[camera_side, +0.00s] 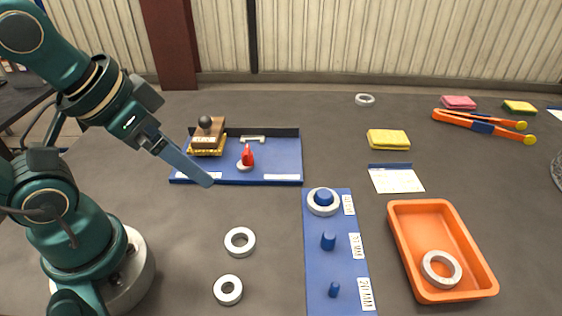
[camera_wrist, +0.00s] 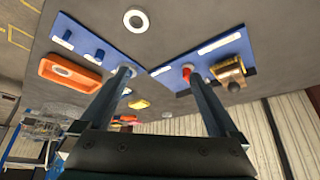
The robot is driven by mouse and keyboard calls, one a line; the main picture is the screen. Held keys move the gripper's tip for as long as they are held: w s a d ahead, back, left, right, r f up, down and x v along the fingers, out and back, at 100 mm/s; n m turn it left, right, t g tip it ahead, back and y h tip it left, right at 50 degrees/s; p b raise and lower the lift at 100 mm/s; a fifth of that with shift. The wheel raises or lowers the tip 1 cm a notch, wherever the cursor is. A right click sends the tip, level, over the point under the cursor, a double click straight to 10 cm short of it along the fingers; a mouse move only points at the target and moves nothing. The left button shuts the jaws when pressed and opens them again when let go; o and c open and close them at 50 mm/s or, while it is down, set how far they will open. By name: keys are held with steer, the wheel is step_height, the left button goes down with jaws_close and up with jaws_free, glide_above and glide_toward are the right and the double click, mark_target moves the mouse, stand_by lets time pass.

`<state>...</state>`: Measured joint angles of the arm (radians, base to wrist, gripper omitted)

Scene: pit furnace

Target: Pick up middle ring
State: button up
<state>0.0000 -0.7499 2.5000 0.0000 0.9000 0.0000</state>
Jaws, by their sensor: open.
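Two loose white rings lie flat on the dark table in the side view, one nearer the board (camera_side: 240,241) and one closer to the front (camera_side: 228,290). Another white ring (camera_side: 441,270) lies in the orange tray (camera_side: 398,232), and one more (camera_side: 313,208) sits around the largest peg of the blue peg board (camera_side: 315,262). I cannot tell for certain which is the middle ring. My gripper (camera_side: 210,183) is above the table, left of the board, apart from every ring. In the wrist view my gripper (camera_wrist: 156,72) is open and empty, with a white ring (camera_wrist: 136,21) beyond its fingers.
The board's two smaller pegs (camera_side: 328,241) are bare. A blue tray (camera_side: 270,166) behind my gripper holds a brown-topped block (camera_side: 207,133) and a red-handled item (camera_side: 247,156). A yellow sponge (camera_side: 388,139), orange tongs (camera_side: 470,120) and a far ring (camera_side: 365,99) lie behind.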

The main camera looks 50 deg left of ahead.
steer(key=n+g+h, duration=0.7)
steer(key=n+h, duration=0.2)
steer(key=n, duration=0.3)
glide_toward(248, 248)
steer(key=shift+s+d+r, duration=0.3)
steer(key=shift+s+r, duration=0.25)
steer(key=shift+s, duration=0.1)
steer(key=f+n+h, duration=0.1)
steer(key=n, duration=0.1)
steer(key=a+f+n+t+h, duration=0.1)
steer(key=f+n, duration=0.1)
steer(key=a+f+n+t+h, duration=0.1)
steer(key=n, duration=0.1)
steer(key=shift+f+h, duration=0.25)
steer(key=shift+h, duration=0.15)
steer(key=shift+s+a+f+n+t+h, duration=0.15)
steer(key=shift+s+f+n+t+h, duration=0.15)
steer(key=shift+f+n+t, duration=0.35)
steer(key=shift+x, duration=2.4)
steer(key=shift+r, duration=0.1)
